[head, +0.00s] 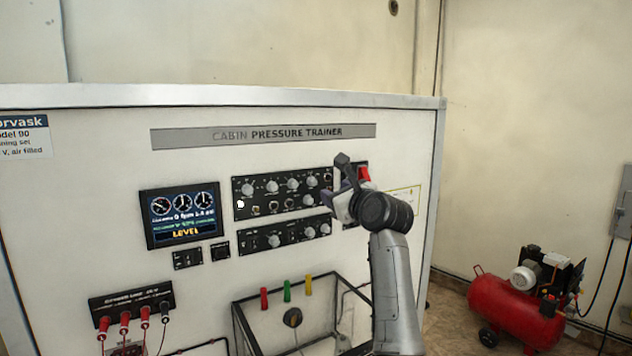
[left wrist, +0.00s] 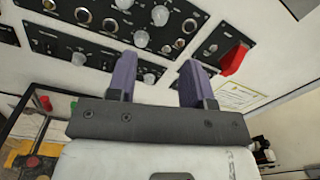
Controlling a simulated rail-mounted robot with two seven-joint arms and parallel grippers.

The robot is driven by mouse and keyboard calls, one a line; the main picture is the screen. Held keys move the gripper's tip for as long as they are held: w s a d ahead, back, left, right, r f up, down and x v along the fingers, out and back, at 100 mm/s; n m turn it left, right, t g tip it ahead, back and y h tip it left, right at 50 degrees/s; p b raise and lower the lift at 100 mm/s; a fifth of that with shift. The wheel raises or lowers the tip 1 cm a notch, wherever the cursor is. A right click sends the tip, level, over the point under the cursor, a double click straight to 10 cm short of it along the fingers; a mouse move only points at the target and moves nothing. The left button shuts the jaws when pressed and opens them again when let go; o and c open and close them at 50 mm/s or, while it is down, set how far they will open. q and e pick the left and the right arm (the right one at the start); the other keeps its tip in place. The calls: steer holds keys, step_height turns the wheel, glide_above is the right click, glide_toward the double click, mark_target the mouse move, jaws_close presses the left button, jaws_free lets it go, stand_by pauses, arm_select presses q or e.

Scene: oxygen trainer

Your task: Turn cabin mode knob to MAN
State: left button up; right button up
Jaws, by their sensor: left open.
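The upper black control panel (head: 284,192) carries a row of light knobs and several small switches. A lower black strip (head: 288,236) carries more knobs. Their lettering is too small to read, so I cannot tell which is the cabin mode knob. My left gripper (head: 338,197) is in front of the right end of these panels and hides part of them. In the left wrist view its two purple fingers (left wrist: 158,64) are apart with nothing held. A light knob (left wrist: 150,79) of the lower strip shows between the fingers, beyond them. My right gripper is not in view.
A red guarded switch (head: 364,174) sits just right of the gripper. A screen (head: 182,215) reading LEVEL is at left. Below is a dark-framed clear box (head: 270,320) with red, green and yellow fittings above. A red compressor (head: 515,305) stands on the floor at right.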

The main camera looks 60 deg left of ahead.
mark_target(314, 182)
arm_select(q)
steer(key=a+p, duration=0.1)
steer(key=a, duration=0.2)
steer(key=a+p, duration=0.1)
steer(key=a, duration=0.1)
steer(key=a+p, duration=0.1)
steer(key=a, duration=0.2)
steer(key=shift+w+a+r, duration=0.15)
steer(key=shift+w+a, duration=0.3)
steer(key=shift+a, duration=0.9)
steer(key=shift+c, duration=0.4)
jaws_close()
